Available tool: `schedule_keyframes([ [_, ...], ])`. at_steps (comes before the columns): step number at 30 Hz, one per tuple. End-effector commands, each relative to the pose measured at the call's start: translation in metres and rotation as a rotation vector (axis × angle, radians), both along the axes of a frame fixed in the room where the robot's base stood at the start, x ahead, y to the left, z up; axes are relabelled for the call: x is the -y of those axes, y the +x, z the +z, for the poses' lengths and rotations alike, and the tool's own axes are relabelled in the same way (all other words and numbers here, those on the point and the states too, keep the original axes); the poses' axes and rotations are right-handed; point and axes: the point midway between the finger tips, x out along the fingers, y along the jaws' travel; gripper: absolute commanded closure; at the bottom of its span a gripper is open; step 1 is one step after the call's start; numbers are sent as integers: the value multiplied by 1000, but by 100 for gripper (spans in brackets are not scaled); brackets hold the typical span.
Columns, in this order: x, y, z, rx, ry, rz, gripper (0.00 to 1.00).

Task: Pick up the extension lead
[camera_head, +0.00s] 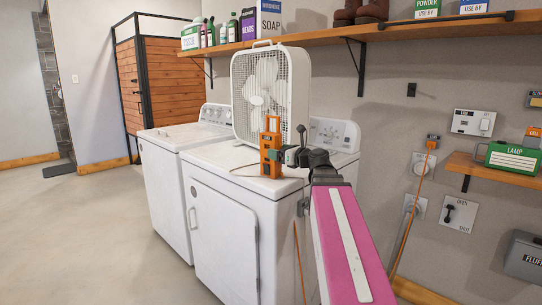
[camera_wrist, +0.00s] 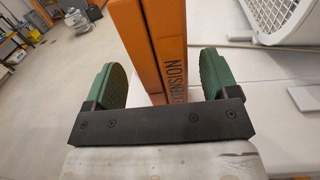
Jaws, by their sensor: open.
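The extension lead (camera_head: 269,150) is an upright orange block on top of the right white machine, in front of the fan. In the wrist view the orange block (camera_wrist: 153,45) carries partly visible dark lettering and stands between the two green finger pads. My gripper (camera_wrist: 160,82) is open around it, with a visible gap on the left side and a smaller one on the right. In the head view my gripper (camera_head: 284,156) is at the block's right side. The block's lower part is hidden by the gripper's dark bar in the wrist view.
A white box fan (camera_head: 262,97) stands close behind on the machine (camera_head: 232,220). A second machine (camera_head: 168,195) is to the left. A shelf (camera_head: 350,36) with bottles and boots runs above. Orange cord (camera_head: 408,225) hangs from the wall sockets. The floor at left is clear.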

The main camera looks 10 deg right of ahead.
Motion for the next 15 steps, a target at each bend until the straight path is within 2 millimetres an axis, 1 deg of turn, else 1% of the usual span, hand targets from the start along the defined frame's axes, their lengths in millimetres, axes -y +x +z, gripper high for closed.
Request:
schedule_keyframes([
  [1,-4,9,-1,-1,1,1,20],
  [6,-18,28,-3,0,0,2,20],
  [9,-22,33,-3,1,-1,1,20],
  [15,-22,32,-3,1,-1,0,20],
])
